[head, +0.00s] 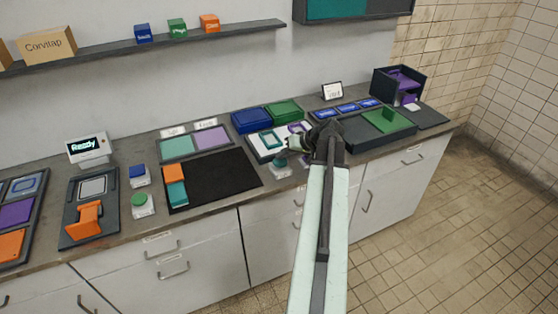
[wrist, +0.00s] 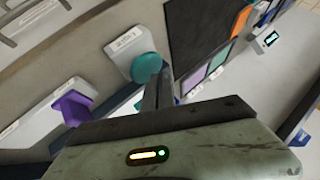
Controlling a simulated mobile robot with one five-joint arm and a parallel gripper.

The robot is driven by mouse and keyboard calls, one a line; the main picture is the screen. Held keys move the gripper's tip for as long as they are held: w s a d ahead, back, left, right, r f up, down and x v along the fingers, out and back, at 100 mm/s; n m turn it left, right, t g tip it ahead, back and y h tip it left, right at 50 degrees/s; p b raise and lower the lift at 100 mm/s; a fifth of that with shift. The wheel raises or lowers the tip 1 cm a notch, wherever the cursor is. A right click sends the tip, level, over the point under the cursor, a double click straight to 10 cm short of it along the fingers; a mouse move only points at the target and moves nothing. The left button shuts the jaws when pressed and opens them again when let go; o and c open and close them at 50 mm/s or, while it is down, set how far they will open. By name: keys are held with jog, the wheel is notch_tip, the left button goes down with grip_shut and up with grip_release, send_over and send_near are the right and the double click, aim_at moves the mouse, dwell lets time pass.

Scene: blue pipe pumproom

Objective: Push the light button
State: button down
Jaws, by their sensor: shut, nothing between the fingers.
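A teal round button (head: 281,162) on a pale base sits at the counter's front edge, and it also shows in the wrist view (wrist: 147,67). A purple faceted button (wrist: 73,107) on a similar base is beside it in the wrist view; my arm hides it in the head view. Both bases carry small labels that I cannot read clearly, so I cannot tell which is the light button. My gripper (head: 296,143) is shut and empty, just above and beside the teal button. In the wrist view its fingers (wrist: 158,92) point close to the teal button; contact is not clear.
A blue button (head: 138,172) and a green button (head: 140,201) stand farther left. Beyond my gripper are a blue bin (head: 250,121), a green bin (head: 284,110) and a dark tray with a green panel (head: 388,120). A black mat (head: 222,178) lies left of the teal button.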

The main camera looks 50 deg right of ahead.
aim_at(283, 162)
notch_tip(283, 162, up, 6)
jog(key=p, duration=0.6)
jog(key=shift+r, duration=0.1)
